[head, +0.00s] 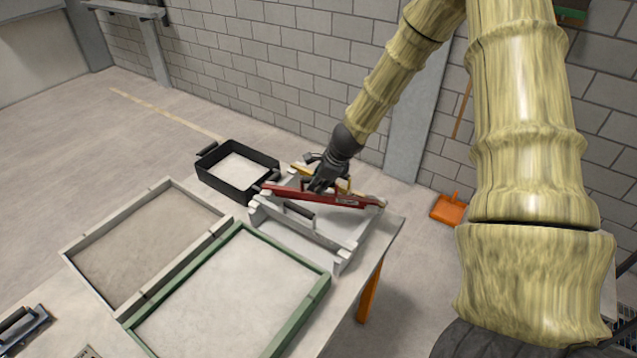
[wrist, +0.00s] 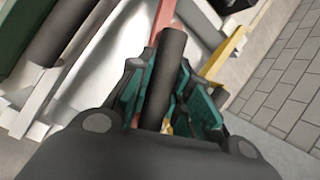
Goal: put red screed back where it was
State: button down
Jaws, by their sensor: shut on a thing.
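The red screed (head: 290,193) is a long red bar lying across the white rack (head: 346,258) on the table's far right part. My gripper (head: 320,182) is above the bar's middle, shut on the screed's dark handle. In the wrist view the handle (wrist: 165,72) stands between the teal finger pads, with red bar (wrist: 161,16) showing beyond it. The bar's ends are close to the rack's uprights; I cannot tell if they rest in the slots. A yellow screed (wrist: 225,50) is just behind the red one. A pale screed with a dark handle (head: 299,209) is in front.
A black bin of pale sand (head: 270,159) stands left of the rack. A green-framed sandbed (head: 315,290) and a grey-framed sandbed (head: 88,236) lie in front and left. A trowel-like tool (head: 20,325) is at the lower left. An orange dustpan (head: 448,209) lies beyond the table.

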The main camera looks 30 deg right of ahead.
jog(key=shift+f, duration=0.5)
jog(key=c, duration=1.3)
grip_release()
jog(key=shift+r, duration=0.65)
jog(key=shift+b+v, duration=0.75)
jog(key=shift+v, duration=5.2)
jog(key=shift+s+f, duration=0.1)
